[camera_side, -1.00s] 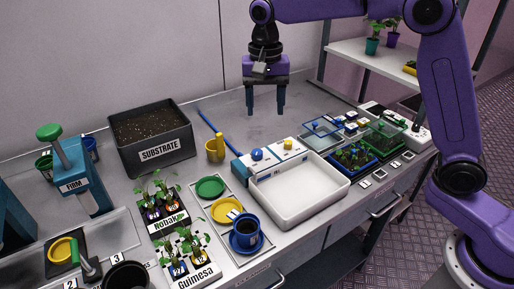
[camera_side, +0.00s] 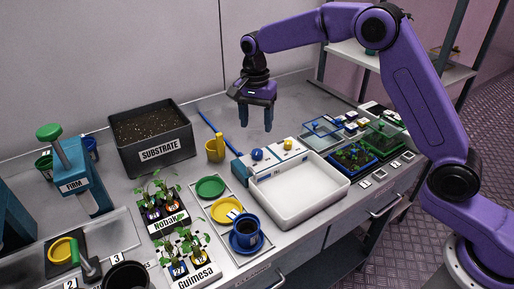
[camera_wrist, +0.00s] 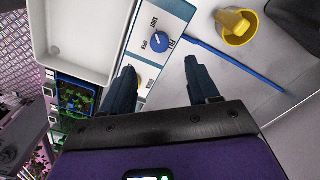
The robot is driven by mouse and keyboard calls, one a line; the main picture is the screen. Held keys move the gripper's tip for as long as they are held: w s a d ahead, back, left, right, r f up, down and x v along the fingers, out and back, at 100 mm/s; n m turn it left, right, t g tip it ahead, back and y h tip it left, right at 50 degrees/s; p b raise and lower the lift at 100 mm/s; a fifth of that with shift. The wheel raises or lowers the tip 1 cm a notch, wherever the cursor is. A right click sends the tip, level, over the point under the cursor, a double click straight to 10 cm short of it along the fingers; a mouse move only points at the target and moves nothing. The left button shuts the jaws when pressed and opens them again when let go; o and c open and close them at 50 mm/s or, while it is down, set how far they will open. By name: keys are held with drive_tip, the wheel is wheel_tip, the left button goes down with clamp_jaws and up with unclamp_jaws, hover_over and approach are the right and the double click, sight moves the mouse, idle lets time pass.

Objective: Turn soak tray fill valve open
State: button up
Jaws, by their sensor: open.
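The soak tray (camera_side: 318,197) is a shallow white basin at the middle right of the bench. A panel (camera_side: 272,166) along its back carries a blue knob (camera_side: 257,154) and a yellow knob (camera_side: 288,145). In the wrist view the blue knob (camera_wrist: 160,41) has FILL, OPEN and SHUT lettering around it; I cannot tell surely where it points. My gripper (camera_side: 255,127) is open and empty, pointing down above and behind the panel. In the wrist view its fingers (camera_wrist: 160,72) are apart, with the blue knob ahead between them. The left finger partly hides the yellow knob.
A yellow cup (camera_side: 215,150) and a blue rod (camera_side: 219,132) lie left of the panel. The substrate box (camera_side: 152,160) stands farther left. Racks with blue and green frames (camera_side: 355,160) are right of the tray. The bench behind the panel is clear.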

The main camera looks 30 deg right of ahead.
sight(257, 152)
wheel_tip(257, 152, down, 10)
drive_tip(key=shift+s+r, duration=0.1)
drive_tip(key=shift+r, duration=0.15)
drive_tip(key=c, duration=1)
